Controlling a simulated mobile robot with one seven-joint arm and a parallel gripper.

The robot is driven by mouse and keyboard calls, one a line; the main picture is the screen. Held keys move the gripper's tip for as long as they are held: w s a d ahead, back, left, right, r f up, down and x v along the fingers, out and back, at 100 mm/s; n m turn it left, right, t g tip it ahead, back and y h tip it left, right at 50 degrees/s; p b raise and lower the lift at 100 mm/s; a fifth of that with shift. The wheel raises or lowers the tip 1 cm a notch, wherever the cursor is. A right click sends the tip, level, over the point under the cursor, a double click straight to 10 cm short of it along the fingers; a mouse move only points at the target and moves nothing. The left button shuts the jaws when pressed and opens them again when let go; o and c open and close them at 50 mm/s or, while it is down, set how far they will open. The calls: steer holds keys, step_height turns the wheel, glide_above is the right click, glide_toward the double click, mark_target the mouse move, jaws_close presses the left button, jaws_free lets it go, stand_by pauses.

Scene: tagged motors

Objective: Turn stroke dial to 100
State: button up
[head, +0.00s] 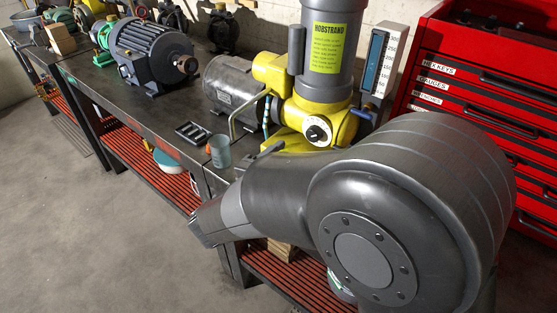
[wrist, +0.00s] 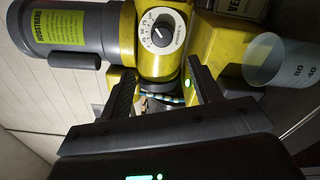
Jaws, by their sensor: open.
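The stroke dial (head: 318,132) is a white round plate with a black knob on the yellow pump body (head: 340,118). In the wrist view the dial (wrist: 161,30) shows printed numbers around its rim, seen sideways. The knob's exact reading is too small to tell. My gripper (wrist: 162,66) is open and empty, its two dark fingers spread. In the picture the dial lies above and between the fingertips, with no visible contact.
A translucent cup (head: 219,151) stands by the bench edge; in the wrist view the cup (wrist: 278,62) is right of the right finger. A grey pump column (head: 330,40) rises above the dial. A gauge panel (head: 382,62) and red tool cabinet (head: 470,100) stand right.

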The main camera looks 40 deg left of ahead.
steer(key=m+g+h, duration=0.2)
steer(key=m+h, duration=0.4)
steer(key=m, duration=0.4)
glide_toward(310, 135)
steer(key=shift+m, duration=0.3)
steer(key=x, duration=0.8)
steer(key=shift+w+d+f, duration=0.1)
steer(key=shift+w, duration=0.1)
